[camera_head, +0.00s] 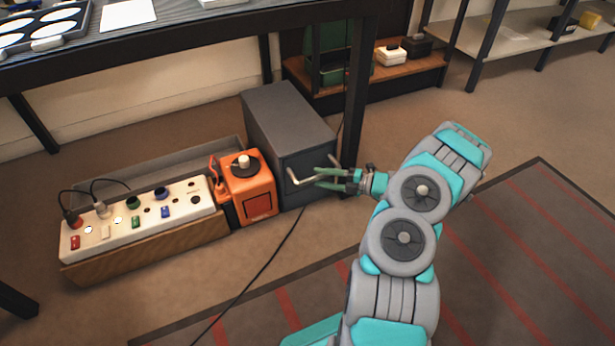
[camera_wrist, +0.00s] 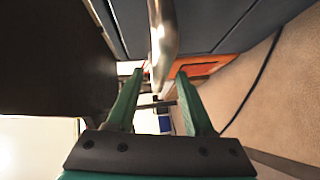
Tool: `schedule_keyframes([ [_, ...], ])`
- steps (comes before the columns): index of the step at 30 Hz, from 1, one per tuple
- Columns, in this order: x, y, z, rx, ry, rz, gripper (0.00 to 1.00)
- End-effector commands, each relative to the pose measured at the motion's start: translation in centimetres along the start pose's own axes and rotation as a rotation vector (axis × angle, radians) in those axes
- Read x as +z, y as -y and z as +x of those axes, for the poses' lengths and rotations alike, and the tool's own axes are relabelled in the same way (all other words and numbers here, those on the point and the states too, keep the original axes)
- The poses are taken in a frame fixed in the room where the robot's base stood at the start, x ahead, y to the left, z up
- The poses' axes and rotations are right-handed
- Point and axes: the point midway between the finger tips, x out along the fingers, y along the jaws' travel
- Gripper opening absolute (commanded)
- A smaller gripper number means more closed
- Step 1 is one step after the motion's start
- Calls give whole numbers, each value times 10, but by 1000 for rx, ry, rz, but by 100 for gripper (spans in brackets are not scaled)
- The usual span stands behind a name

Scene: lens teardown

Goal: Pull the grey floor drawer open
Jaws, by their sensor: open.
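The grey floor drawer (camera_head: 283,115) is a dark grey box unit on the floor under the table. Its front looks flush with the body. A pale metal handle (camera_head: 293,179) sticks out from the front. My gripper (camera_head: 318,179), with green fingers, is open at the handle. In the wrist view, the handle (camera_wrist: 162,35) reaches down from the grey front (camera_wrist: 215,25) between the tips of my open gripper (camera_wrist: 161,80). I cannot tell whether either finger touches it.
A white panel (camera_head: 135,222) with plugs and coloured switches lies further left. A table leg (camera_head: 357,100) rises close by on the right. A black cable (camera_head: 262,268) crosses the floor towards a striped mat (camera_head: 520,230).

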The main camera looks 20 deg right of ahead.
Motion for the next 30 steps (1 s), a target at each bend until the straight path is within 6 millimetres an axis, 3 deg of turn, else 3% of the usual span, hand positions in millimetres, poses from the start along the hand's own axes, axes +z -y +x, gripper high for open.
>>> schedule_keyframes([
  [3,-1,1,21,1,-4,0,52],
  [9,-1,0,42,2,-4,-2,52],
  [20,0,-1,47,2,-1,-3,52],
  [30,0,-1,47,1,-1,-3,15],
])
